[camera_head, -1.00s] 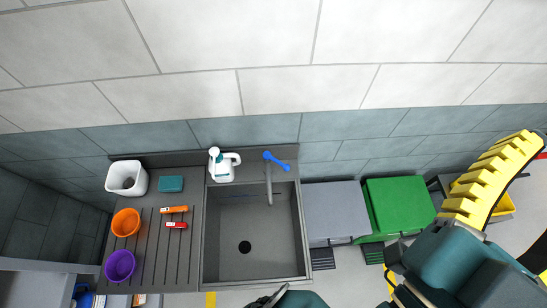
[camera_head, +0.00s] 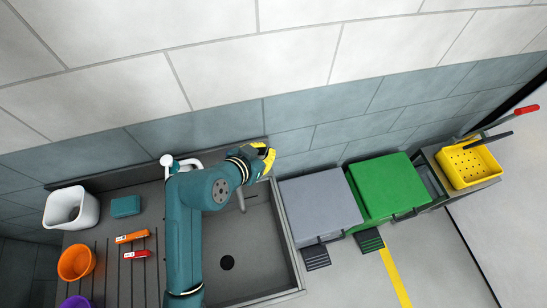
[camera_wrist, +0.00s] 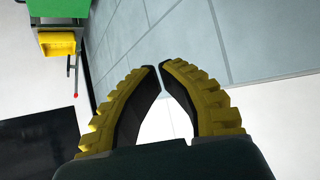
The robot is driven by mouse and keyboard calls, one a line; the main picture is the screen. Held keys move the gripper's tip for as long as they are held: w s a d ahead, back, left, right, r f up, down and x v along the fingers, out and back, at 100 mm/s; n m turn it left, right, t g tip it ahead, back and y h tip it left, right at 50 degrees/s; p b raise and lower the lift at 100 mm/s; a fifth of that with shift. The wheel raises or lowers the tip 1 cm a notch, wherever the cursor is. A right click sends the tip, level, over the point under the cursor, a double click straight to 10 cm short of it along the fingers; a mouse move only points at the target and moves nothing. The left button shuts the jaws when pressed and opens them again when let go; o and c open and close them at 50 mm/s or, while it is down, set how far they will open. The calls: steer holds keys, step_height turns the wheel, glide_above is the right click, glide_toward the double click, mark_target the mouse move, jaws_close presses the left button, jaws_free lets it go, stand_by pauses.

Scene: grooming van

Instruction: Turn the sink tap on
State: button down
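The sink (camera_head: 248,250) is a dark grey basin with a round drain. Its grey tap spout (camera_head: 241,201) shows beside my arm at the back of the basin. The tap's blue lever is hidden behind my gripper and wrist in the head view. My gripper (camera_head: 269,158), with yellow ribbed fingers, is above the back right corner of the sink, by the tap. In the wrist view my gripper (camera_wrist: 158,67) has its curved fingertips almost together, with nothing held between them. The tap does not show in the wrist view.
A white bottle (camera_head: 188,163) stands behind my arm, left of the tap. The drainboard (camera_head: 90,215) holds a white tub (camera_head: 71,208), a teal block (camera_head: 126,206) and orange and purple bowls. A grey bin (camera_head: 320,203) and green bin (camera_head: 388,187) stand right of the sink. The tiled wall is close behind.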

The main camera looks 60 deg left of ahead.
steer(key=s+a+f+n+g+y, duration=0.1)
steer(key=s+a+f+n, duration=0.15)
steer(key=s, duration=0.25)
steer(key=w+a+f, duration=0.3)
steer(key=f, duration=0.5)
steer(key=shift+w+a+m+p, duration=0.15)
steer(key=shift+a+m+p, duration=0.15)
steer(key=shift+a+m, duration=0.05)
steer(key=shift+d+f, duration=0.1)
steer(key=shift+f, duration=0.05)
